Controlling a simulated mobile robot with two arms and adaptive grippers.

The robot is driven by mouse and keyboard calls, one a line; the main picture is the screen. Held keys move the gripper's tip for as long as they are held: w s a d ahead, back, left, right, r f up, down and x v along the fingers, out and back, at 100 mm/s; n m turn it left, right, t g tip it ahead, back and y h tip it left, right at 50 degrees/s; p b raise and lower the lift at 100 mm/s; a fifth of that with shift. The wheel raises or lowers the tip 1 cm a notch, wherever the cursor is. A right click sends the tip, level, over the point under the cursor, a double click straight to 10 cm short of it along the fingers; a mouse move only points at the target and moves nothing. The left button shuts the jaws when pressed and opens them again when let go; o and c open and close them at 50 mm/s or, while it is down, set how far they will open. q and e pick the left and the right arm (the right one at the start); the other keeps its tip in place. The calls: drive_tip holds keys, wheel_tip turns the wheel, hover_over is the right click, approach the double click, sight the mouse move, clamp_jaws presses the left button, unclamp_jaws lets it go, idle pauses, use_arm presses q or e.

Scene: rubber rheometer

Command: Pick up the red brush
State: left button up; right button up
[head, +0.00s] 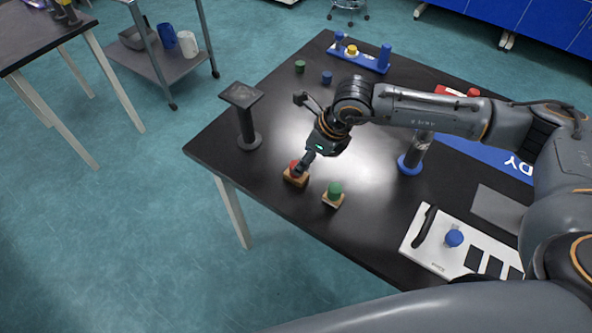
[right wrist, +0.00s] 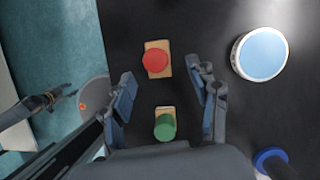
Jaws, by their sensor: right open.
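The red brush (head: 291,178), a red round knob on a small wooden block, stands on the black table near its front-left edge. In the right wrist view the red brush (right wrist: 156,60) lies in the gap between the fingers, slightly past their tips. My right gripper (head: 304,164) is above it, pointing down, and partly covers it in the head view. In the right wrist view my right gripper (right wrist: 165,85) is open and empty. My left gripper (right wrist: 62,97) appears small at the left of that view, over the floor; its opening is unclear.
A green brush (head: 334,192) stands close beside the red one. A dark stand (head: 247,128) rises at the left, and a cylinder on a blue base (head: 410,166) at the right. A white panel (head: 430,253) lies near the front. A silver-rimmed disc (right wrist: 260,55) is in the right wrist view.

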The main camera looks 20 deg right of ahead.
drive_tip(key=p+x, duration=0.1)
drive_tip(key=x, duration=0.3)
drive_tip(key=shift+a+p, duration=0.4)
drive_tip(key=shift+w+a+f, duration=0.1)
drive_tip(key=shift+f, duration=0.4)
clamp_jaws()
